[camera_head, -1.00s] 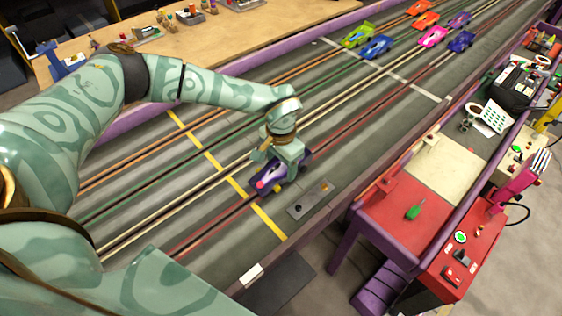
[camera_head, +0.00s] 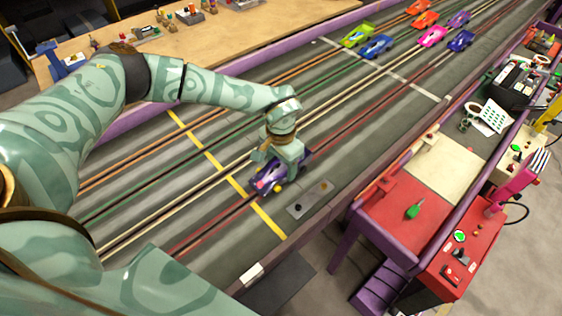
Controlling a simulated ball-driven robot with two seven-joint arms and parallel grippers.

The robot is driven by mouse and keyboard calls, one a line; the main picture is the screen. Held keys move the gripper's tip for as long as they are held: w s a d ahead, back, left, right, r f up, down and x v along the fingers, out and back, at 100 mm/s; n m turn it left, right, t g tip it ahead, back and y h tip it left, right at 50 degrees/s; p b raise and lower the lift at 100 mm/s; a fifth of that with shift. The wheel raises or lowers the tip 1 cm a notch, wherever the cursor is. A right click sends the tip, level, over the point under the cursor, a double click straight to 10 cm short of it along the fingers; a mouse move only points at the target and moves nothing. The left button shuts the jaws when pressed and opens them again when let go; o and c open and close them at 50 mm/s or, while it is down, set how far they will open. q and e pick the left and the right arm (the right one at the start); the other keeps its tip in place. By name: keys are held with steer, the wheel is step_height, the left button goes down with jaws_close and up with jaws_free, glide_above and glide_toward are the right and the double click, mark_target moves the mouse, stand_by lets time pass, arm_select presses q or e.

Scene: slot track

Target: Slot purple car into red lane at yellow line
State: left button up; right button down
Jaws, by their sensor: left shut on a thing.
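The purple car (camera_head: 266,185) is on the grey track, over the red lane (camera_head: 205,236), with its nose at the near-left end close to the yellow line (camera_head: 212,155). My left gripper (camera_head: 285,166) is shut on the car from above and hides much of its top and rear. The underside of the car is hidden, so I cannot tell whether it sits in the slot. My right gripper is not in view.
Several cars, including a green one (camera_head: 358,35) and a pink one (camera_head: 432,36), stand farther up the track near a white line (camera_head: 385,72). A small grey plate (camera_head: 309,199) lies beside the car. A red-topped purple bench (camera_head: 400,218) stands to the right.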

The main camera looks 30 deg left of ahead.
mark_target(281, 163)
arm_select(q)
steer(key=shift+f+b, duration=0.45)
steer(key=shift+f, duration=0.65)
steer(key=o, duration=1.2)
steer(key=shift+r, duration=0.1)
step_height(281, 163, up, 16)
steer(key=p, duration=0.4)
steer(key=shift+r, duration=0.1)
